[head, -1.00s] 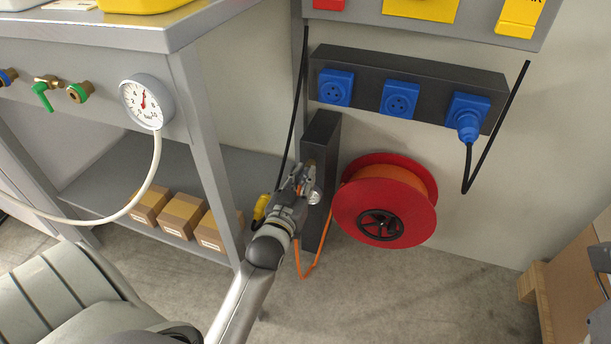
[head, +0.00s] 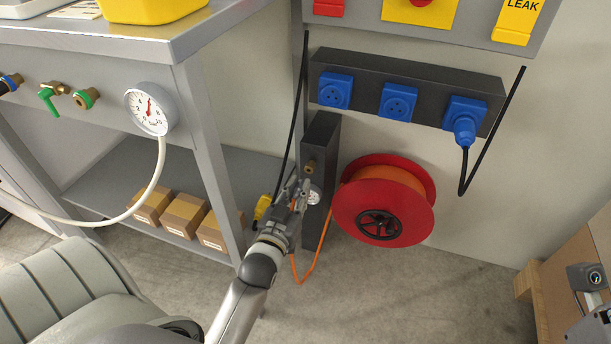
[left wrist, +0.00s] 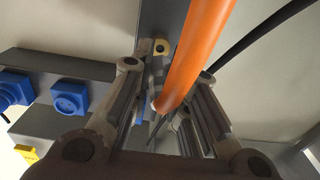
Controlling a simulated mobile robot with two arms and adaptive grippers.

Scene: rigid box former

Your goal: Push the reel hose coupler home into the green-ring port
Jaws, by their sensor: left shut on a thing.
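My left gripper (head: 298,192) is in front of the dark upright post, shut on the reel hose coupler. The coupler is mostly hidden by the fingers. Its orange hose (head: 321,240) hangs in a loop below the gripper and runs up towards the red reel (head: 384,200). In the left wrist view the orange hose (left wrist: 193,60) runs down between the fingers (left wrist: 165,95). The green-ring port (head: 86,98) is a brass stub on the bench's front panel, far to the left of the gripper and higher in the picture. A grey part, perhaps my right gripper (head: 585,280), shows at the right edge.
A brass stub (head: 309,167) sticks out of the dark post (head: 321,135) close to my left gripper. A pressure gauge (head: 148,112) with a white hose (head: 157,172) is right of the port. The bench leg (head: 209,150) stands between gripper and port. Cartons (head: 184,217) sit on the lower shelf.

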